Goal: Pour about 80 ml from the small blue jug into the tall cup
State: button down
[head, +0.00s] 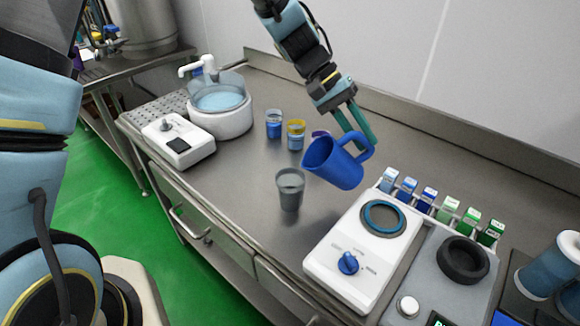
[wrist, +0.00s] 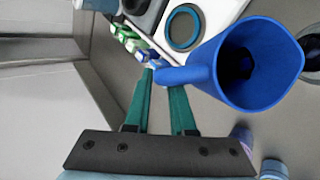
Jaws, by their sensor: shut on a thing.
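The small blue jug (head: 335,167) is held in the air over the steel counter, tilted with its mouth towards the left. My gripper (head: 358,132) is shut on its handle. The wrist view shows the jug (wrist: 200,78) from above; a dark patch lies inside, and I cannot tell how much liquid it holds. The tall cup (head: 290,190), grey and see-through, stands upright on the counter just left of and below the jug, apart from it. In the wrist view it is partly cut off at the right edge. No stream shows between them.
A white device with a blue knob (head: 348,263) and ring stands right of the cup, with a rack of small coloured cartons (head: 425,202) behind. Blue (head: 274,124) and yellow-banded (head: 296,135) cups stand behind the cup. A white basin machine (head: 218,105) is at left. Counter left of the cup is clear.

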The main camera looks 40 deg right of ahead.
jog(key=shift+s+d+f+p, duration=0.25)
jog(key=shift+f+p, duration=0.05)
jog(key=shift+p, duration=0.35)
jog(key=shift+s+d+f+t+y+p, duration=0.1)
jog(key=shift+d+f+t+y+p, duration=0.3)
jog(key=shift+f+y+p, duration=0.25)
jog(key=shift+n, duration=0.3)
dwell(0.7)
jog(key=shift+s+d+p, duration=0.35)
jog(key=shift+p, duration=0.3)
jog(key=s+d+f+n+t+y, duration=0.1)
jog(key=s+d+f+t+y, duration=0.2)
jog(key=d+f+y, duration=0.1)
jog(key=shift+d+f+n+t+y, duration=0.35)
jog(key=shift+d+n+y, duration=0.1)
jog(key=shift+y, duration=0.3)
jog(key=shift+s, duration=0.15)
